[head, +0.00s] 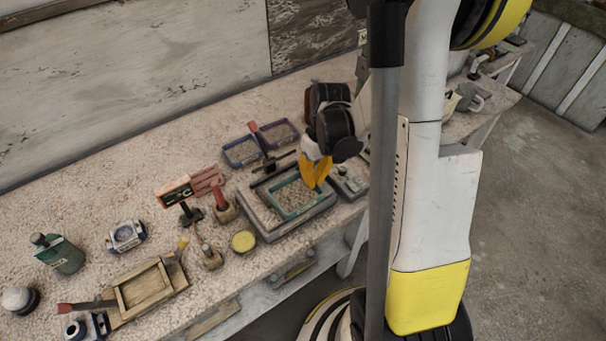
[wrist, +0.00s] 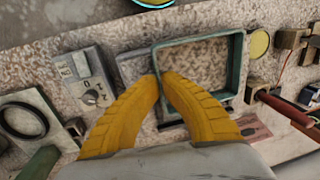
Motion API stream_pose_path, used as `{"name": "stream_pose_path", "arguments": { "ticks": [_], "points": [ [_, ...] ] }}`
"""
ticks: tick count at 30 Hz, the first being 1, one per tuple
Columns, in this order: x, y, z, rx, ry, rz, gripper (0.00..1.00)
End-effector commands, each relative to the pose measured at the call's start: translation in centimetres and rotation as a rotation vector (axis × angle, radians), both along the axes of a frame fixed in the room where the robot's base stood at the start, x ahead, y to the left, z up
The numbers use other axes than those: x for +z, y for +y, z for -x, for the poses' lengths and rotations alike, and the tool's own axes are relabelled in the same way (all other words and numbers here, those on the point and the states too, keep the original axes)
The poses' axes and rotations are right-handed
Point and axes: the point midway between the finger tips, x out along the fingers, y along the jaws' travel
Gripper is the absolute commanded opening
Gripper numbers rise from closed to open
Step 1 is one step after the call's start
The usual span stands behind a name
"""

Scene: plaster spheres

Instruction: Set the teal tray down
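The teal tray (head: 292,214) is a rectangular, shallow frame over a larger grey stand (head: 268,236) near the table's front edge. Its teal rim also shows in the wrist view (wrist: 240,62), with a speckled surface inside it. My gripper (head: 312,186) has yellow fingers and reaches down to the tray's back right side. In the wrist view my gripper (wrist: 160,80) has its fingertips closed together on the tray's near left wall, one finger on each side. The tray looks roughly level. I cannot tell whether its underside touches the stand.
A blue tray (head: 229,160) and a purple tray (head: 294,137) lie behind. A grey device with a dial (head: 349,184) stands close on the right. A round yellow tin (head: 243,241) and a red-handled tool (head: 220,197) are left. The speckled table (head: 110,195) is clear at back left.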

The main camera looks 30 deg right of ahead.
Motion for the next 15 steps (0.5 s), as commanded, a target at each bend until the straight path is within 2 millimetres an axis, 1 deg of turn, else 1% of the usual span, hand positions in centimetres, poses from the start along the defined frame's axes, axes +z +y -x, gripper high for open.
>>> {"name": "stream_pose_path", "arguments": {
  "ticks": [2, 5, 10, 12, 15],
  "points": [
    [0.0, 0.0, -0.5, 0.001, 0.000, 0.000, 0.00],
    [0.0, 0.1, -1.7, 0.003, 0.000, 0.000, 0.00],
    [-0.2, 0.3, -4.9, 0.003, 0.000, 0.000, 0.00],
    [-1.5, 0.2, -4.6, 0.001, 0.000, 0.000, 0.00],
    [-1.6, 0.2, -4.6, 0.001, 0.000, 0.000, 0.00]
  ]
}}
